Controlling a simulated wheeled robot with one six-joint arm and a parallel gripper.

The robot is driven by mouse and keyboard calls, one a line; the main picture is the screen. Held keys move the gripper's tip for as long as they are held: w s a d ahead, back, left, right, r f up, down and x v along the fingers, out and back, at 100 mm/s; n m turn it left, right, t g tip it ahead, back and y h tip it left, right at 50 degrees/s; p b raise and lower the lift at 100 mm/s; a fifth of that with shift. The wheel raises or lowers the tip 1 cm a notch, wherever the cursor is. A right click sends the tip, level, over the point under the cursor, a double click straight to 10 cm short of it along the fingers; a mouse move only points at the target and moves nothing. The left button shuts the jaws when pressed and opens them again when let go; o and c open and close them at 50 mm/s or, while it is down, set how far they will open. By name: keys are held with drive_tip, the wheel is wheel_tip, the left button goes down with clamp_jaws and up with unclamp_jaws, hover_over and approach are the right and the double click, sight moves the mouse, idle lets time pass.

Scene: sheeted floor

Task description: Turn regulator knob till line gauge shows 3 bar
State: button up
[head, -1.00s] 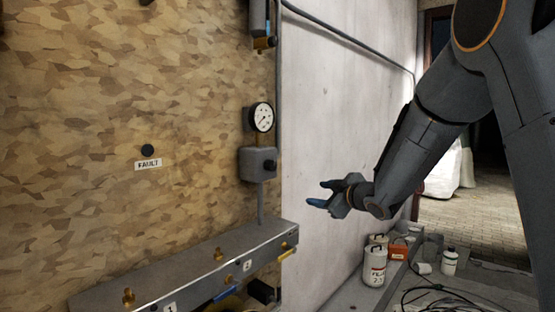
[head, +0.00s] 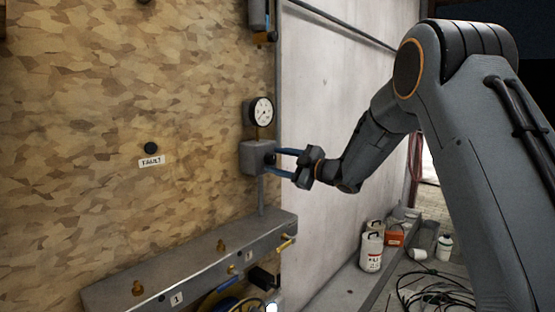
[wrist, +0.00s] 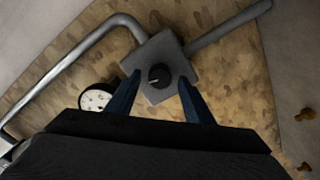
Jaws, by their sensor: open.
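The regulator is a grey box on the pipe (head: 253,158), with a black knob (wrist: 159,76) on its front face. The knob has a pale pointer mark in the wrist view. The round white line gauge (head: 263,111) sits just above the box; its needle is too small to read. It also shows at the left in the wrist view (wrist: 95,98), partly cut off by my gripper. My gripper (head: 275,162) is open with blue fingers pointing at the box. In the wrist view the fingertips (wrist: 160,80) lie on either side of the knob, apart from it; contact cannot be told.
A grey manifold rail (head: 195,262) with brass fittings runs below the regulator. A FAULT label (head: 152,161) and dark button are on the panel to the left. White canisters (head: 372,250), an orange box (head: 394,236) and black cables (head: 435,295) lie on the floor at right.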

drive_tip(key=shift+w+a, duration=0.1)
drive_tip(key=shift+a, duration=0.05)
drive_tip(key=shift+c, duration=0.5)
drive_tip(key=c, duration=0.9)
drive_tip(key=shift+c, duration=0.2)
drive_tip(key=shift+m, duration=0.3)
drive_tip(key=m+p, duration=0.3)
drive_tip(key=m, duration=0.3)
drive_tip(key=shift+r, duration=0.1)
drive_tip(key=m+p, duration=0.2)
drive_tip(key=m, duration=0.5)
drive_tip(key=shift+w+p, duration=0.1)
drive_tip(key=shift+p, duration=0.3)
